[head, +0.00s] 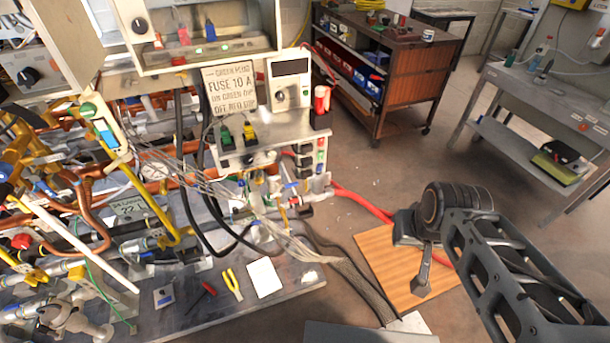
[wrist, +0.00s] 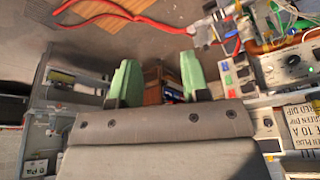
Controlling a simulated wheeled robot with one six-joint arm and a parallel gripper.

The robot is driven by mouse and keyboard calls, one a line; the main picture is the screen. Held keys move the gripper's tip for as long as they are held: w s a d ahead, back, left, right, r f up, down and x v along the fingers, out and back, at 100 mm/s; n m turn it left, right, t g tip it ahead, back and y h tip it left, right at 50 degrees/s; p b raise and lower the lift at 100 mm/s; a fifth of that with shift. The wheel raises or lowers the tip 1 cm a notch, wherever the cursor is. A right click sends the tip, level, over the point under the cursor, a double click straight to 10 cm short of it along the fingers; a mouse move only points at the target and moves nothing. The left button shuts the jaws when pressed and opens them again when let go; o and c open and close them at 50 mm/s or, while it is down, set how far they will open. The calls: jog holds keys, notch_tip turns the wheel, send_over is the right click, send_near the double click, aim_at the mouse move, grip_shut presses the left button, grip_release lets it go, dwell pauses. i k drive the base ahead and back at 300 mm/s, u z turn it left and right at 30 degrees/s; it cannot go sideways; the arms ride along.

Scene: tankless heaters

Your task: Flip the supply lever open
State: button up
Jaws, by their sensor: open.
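The head view shows a bench crowded with copper, yellow and grey pipes and several valve handles. A small blue handle (head: 290,186) and a red one (head: 305,199) sit at the right end of the pipework. A long yellow bar (head: 150,205) slants across the left pipes. I cannot tell which part is the supply lever. My gripper (wrist: 160,80) shows two green fingers, apart and with nothing between them, in the wrist view. My arm is at the right of the head view, over the floor and apart from the pipework. The fingertips cannot be made out there.
A bench top (head: 210,318) holds red-handled (head: 202,296) and yellow-handled (head: 232,284) tools and a white sheet (head: 264,278). A red hose (head: 360,203) and dark cables run onto the floor. A wooden board (head: 385,262) lies below my arm. A brown cabinet (head: 415,85) and grey table (head: 560,100) stand behind.

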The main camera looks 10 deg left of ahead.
aim_at(295, 183)
jog(key=u, duration=0.35)
jog(key=i, duration=0.85)
jog(key=u, duration=0.6)
jog(key=k, duration=0.5)
jog(key=z, duration=1.5)
jog(key=i, duration=3.25)
jog(key=u, duration=0.8)
